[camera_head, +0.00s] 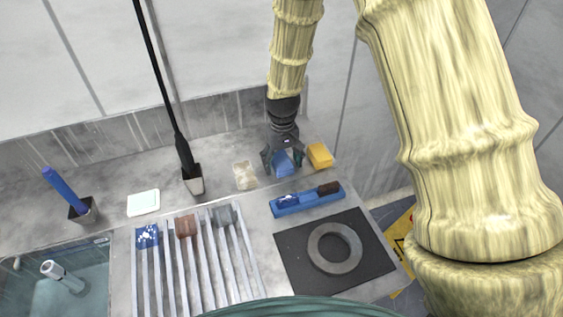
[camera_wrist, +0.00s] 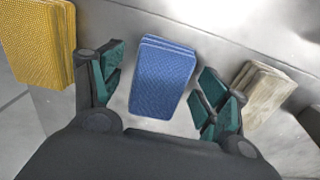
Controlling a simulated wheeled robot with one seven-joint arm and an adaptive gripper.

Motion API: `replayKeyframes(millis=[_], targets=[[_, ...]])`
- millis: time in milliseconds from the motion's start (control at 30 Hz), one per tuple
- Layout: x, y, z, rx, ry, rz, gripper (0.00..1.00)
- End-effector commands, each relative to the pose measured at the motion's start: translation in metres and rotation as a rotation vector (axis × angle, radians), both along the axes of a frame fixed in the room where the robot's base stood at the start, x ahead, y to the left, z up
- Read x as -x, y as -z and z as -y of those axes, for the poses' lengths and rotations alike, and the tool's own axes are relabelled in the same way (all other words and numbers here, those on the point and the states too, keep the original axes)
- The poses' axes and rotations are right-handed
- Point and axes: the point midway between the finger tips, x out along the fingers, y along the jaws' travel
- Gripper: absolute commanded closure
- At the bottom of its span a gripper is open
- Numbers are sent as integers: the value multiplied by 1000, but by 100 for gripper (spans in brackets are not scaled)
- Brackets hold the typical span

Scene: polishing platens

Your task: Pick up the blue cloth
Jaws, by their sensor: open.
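A folded blue cloth (camera_wrist: 162,80) lies on the grey counter, centred between my gripper's fingers in the wrist view. In the head view the blue cloth (camera_head: 284,168) is partly hidden by my gripper (camera_head: 283,160), which is just above it at the back of the counter. My gripper (camera_wrist: 157,88) is open, with one green-padded finger on each side of the cloth. Gaps show between the cloth and both fingers. I cannot tell the exact height of the fingertips over the counter.
A yellow folded cloth (camera_wrist: 38,40) and a beige one (camera_wrist: 268,92) flank the blue cloth closely. A blue brush tray (camera_head: 308,199), a black mat with a grey ring (camera_head: 335,248), and a slatted rack (camera_head: 195,262) lie nearer me. A wall stands behind.

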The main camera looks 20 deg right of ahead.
Motion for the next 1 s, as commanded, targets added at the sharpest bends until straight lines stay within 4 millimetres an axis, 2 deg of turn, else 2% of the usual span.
replayKeyframes(millis=[67,300,400,733,1000], targets=[[0,0,0,0,0,0,29],[0,0,0,0,0,0,72],[0,0,0,0,0,0,78],[0,-4,0,0,0,1,78],[-1,-25,0,0,0,3,78]])
